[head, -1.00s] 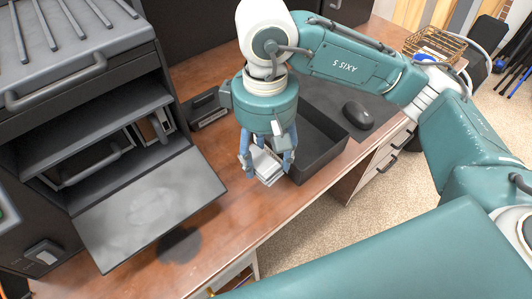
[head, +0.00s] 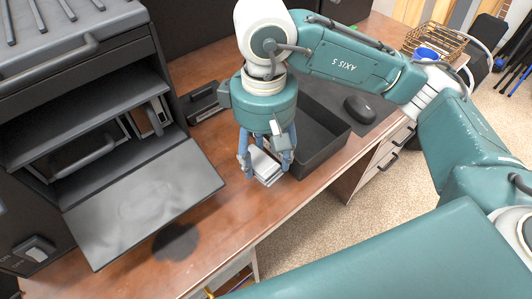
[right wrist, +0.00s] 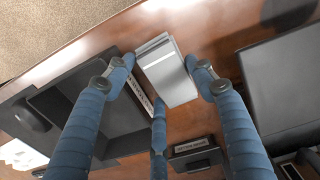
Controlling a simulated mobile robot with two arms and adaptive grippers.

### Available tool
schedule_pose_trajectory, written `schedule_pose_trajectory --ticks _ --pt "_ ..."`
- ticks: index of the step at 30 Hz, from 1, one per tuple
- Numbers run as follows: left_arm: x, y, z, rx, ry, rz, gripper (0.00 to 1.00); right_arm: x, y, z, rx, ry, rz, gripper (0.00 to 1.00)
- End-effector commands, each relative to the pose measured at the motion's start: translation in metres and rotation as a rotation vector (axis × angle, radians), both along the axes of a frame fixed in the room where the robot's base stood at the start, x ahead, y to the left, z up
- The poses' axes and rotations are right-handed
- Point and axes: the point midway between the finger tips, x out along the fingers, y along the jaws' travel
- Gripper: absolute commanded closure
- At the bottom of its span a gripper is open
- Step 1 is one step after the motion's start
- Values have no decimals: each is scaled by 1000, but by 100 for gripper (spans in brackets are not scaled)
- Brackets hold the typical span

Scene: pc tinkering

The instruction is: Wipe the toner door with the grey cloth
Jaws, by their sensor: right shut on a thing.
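The grey cloth (head: 265,167) is a light, folded pad at the tray's near left corner. My right gripper (head: 267,161) points down with its fingers shut on it. In the right wrist view the cloth (right wrist: 169,78) sits between the fingertips of the gripper (right wrist: 160,64). The toner door (head: 150,205) hangs open as a flat grey panel at the front of the printer, with a pale smudge on its face. It also shows in the right wrist view (right wrist: 292,75), apart from the gripper. My left gripper is not in view.
The printer (head: 85,140) stands at the left. A black open tray (head: 325,150) is just right of the gripper, with a mouse (head: 359,110) beyond it. A small black labelled box (head: 203,103) sits behind. Bare wooden desk (head: 215,225) lies between door and cloth.

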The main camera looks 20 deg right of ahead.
Motion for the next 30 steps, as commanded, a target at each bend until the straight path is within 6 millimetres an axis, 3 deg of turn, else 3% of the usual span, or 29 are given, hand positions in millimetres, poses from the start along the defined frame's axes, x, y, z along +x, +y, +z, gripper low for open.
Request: schedule_pose_trajectory --ticks 1,5,6,9,23,30 --pt "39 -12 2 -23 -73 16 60 0 0 -3 0 0 0 66" --pt "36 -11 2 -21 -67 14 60 0 0 -3 0 0 0 66" --pt "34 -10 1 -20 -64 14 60 0 0 -3 0 0 0 42" --pt "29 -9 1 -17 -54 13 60 0 0 -3 0 0 0 24" --pt "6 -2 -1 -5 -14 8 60 0 0 -3 0 0 0 24" --pt "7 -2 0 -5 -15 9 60 0 0 -4 0 0 0 24"
